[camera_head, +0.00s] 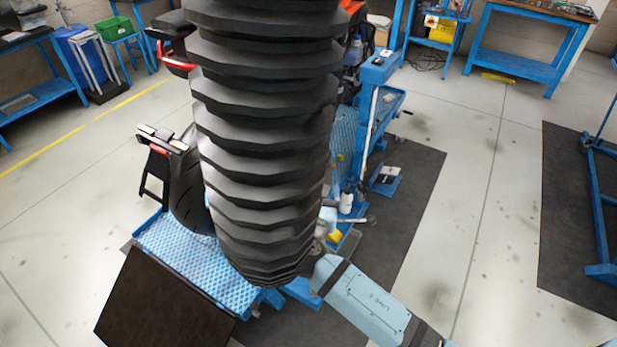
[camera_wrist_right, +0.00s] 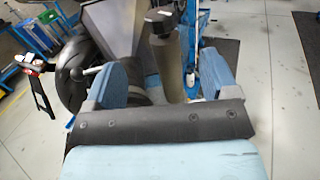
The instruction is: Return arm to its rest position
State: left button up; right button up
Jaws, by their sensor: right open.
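In the right wrist view my right gripper (camera_wrist_right: 165,80) is open, with its two blue fingers apart. A grey cylindrical part with a dark top (camera_wrist_right: 168,55) shows beyond and between the fingers. I cannot tell whether anything touches it. In the head view my light-blue right arm link comes in from the lower right, and its far end goes behind a large black ribbed bellows (camera_head: 265,130). The bellows hides most of the motorcycle, whose rear wheel (camera_head: 190,195) shows at its left; the wheel also appears in the right wrist view (camera_wrist_right: 72,80). My left gripper is not seen.
The motorcycle stands on a blue lift platform (camera_head: 185,262). A dark board (camera_head: 150,305) lies at the front. A blue stand (camera_head: 375,75) with a white bottle (camera_head: 346,202) near it is close behind on the right. Open floor (camera_head: 475,200) lies farther right.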

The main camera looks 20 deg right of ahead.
jog(key=s+f+m+g+y, duration=0.2)
jog(key=s+f+m+y, duration=0.1)
jog(key=s+f+m, duration=0.3)
jog(key=s+f+m+g+y, duration=0.25)
jog(key=s+f+m, duration=0.2)
jog(key=f, duration=0.45)
jog(key=s+f+m+y, duration=0.2)
jog(key=s+m, duration=0.4)
jog(key=m, duration=0.3)
jog(key=s+f+m+y, duration=0.3)
jog(key=s+f+m, duration=0.1)
jog(key=s+m, duration=0.3)
jog(key=shift+s+d+m+g, duration=0.25)
jog(key=shift+d+m+g, duration=0.2)
jog(key=shift+m, duration=0.5)
jog(key=shift+a, duration=0.1)
